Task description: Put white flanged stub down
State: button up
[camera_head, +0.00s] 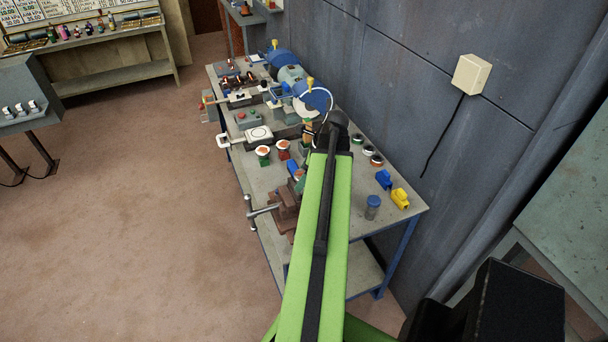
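Two small pieces with white flanged tops and orange centres stand upright on the workbench (400,220), left of my arm. One white flanged piece (283,145) has a red lower part, and the other (263,152) has a green lower part. I cannot tell which, if either, is the white flanged stub. My green arm reaches over the bench. My gripper (318,130) is at its far end, mostly hidden by the dark wrist. A small orange-brown piece (307,134) shows beside it. I cannot see the fingers clearly or tell whether they hold anything.
A brown vise (285,212) sits at the bench's left edge. Blue machines with a white disc (313,98) stand behind. Several ring-shaped pieces (369,150), blue and yellow fittings (400,198) and a blue-capped jar (373,206) are on the right. The wall borders the bench.

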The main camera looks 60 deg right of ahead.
jog(key=p+v, duration=1)
jog(key=v, duration=0.2)
jog(key=shift+w, duration=0.1)
